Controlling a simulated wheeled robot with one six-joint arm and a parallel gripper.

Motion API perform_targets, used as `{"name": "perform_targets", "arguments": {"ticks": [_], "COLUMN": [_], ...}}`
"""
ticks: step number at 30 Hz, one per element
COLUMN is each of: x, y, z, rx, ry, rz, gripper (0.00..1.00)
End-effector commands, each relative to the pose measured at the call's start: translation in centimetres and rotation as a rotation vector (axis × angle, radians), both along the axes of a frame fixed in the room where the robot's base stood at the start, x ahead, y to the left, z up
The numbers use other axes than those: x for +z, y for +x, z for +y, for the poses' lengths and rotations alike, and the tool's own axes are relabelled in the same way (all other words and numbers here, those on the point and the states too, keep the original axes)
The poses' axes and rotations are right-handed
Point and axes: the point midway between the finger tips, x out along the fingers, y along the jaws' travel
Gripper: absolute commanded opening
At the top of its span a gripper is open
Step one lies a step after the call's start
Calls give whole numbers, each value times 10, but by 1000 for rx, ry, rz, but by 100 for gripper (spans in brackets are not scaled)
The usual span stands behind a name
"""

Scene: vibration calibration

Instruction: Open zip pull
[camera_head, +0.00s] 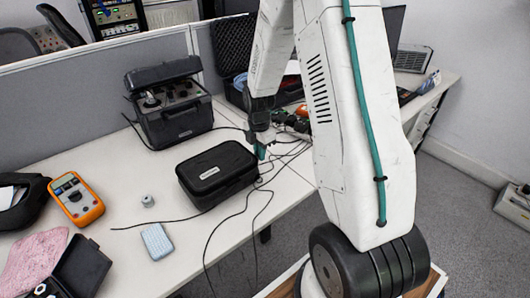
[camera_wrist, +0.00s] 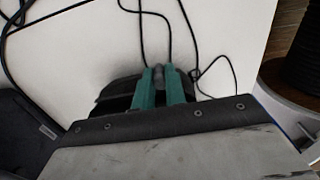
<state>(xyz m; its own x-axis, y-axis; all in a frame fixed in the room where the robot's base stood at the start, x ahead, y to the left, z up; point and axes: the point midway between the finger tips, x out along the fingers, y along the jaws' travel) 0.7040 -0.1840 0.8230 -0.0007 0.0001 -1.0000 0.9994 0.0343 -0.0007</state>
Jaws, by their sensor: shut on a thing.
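A black zip case (camera_head: 217,172) with a small pale label on its lid lies closed on the white desk. My gripper (camera_head: 262,152) is at the right end of the case, pointing down. In the wrist view its two teal fingers (camera_wrist: 160,84) are close together with a small dark piece, seemingly the zip pull (camera_wrist: 158,73), between their tips. The case's dark end (camera_wrist: 118,92) shows behind and beside the fingers. The zip pull is too small to make out in the head view.
A black instrument case (camera_head: 172,105) stands open behind the zip case. An orange multimeter (camera_head: 76,199), a small grey cylinder (camera_head: 148,201) and a light blue box (camera_head: 157,241) lie to the left. Black cables (camera_head: 245,212) run over the desk's front edge. A pink cloth (camera_head: 35,262) lies at front left.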

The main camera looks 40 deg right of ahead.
Motion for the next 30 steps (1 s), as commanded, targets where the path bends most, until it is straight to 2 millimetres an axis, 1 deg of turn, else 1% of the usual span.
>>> {"name": "perform_targets", "arguments": {"ticks": [1, 6, 9, 12, 15, 22, 23, 24, 25, 30], "x": [0, 0, 0, 0, 0, 1, 1, 1, 1, 0], "y": [13, 57, 77, 87, 90, 90, 90, 90, 90, 89], "z": [1, 2, 3, 4, 4, 4, 4, 4, 4, 3], "rx": [0, 0, 0, 0, 0, 0, 0, 0, 0, -1], "ry": [-1, -1, -1, -1, -1, 0, 0, 0, 0, 0], "rz": [-2, -3, -3, -2, -2, -2, -2, -2, -1, -1], "gripper": [0, 0, 0, 0, 0, 0, 18, 29, 35, 35]}}
